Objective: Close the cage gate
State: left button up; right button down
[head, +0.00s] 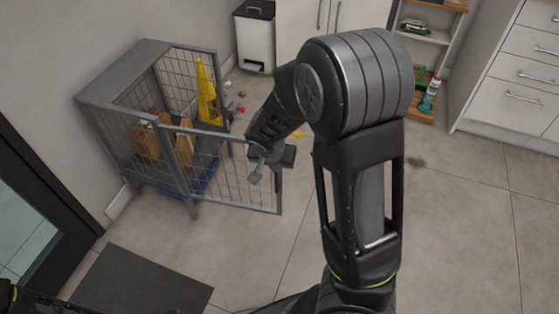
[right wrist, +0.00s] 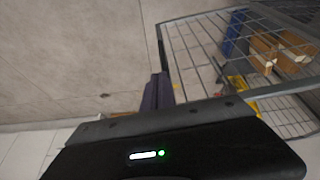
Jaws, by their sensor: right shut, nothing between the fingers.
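The grey wire cage (head: 125,80) stands against the wall at the left of the head view. Its mesh gate (head: 232,183) stands open, swung out from the front post towards the right. My right gripper (head: 262,170) is shut and empty at the upper part of the gate's free end, overlapping it in the picture. I cannot tell whether it touches. In the right wrist view, the gate (right wrist: 192,50) shows just right of my dark fingertips (right wrist: 158,92). My left gripper is not in view.
A white bin (head: 254,40) stands behind. Small items lie on the floor beyond the gate. A dark mat (head: 140,285) lies in front. White drawers (head: 520,75) stand at the right.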

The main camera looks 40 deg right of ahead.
jog(key=shift+w+d+f, duration=0.45)
jog(key=shift+w+d, duration=0.35)
jog(key=shift+d, duration=0.05)
jog(key=shift+w+d+f, duration=0.4)
jog(key=shift+w+d, duration=0.4)
jog(key=shift+d, duration=0.05)
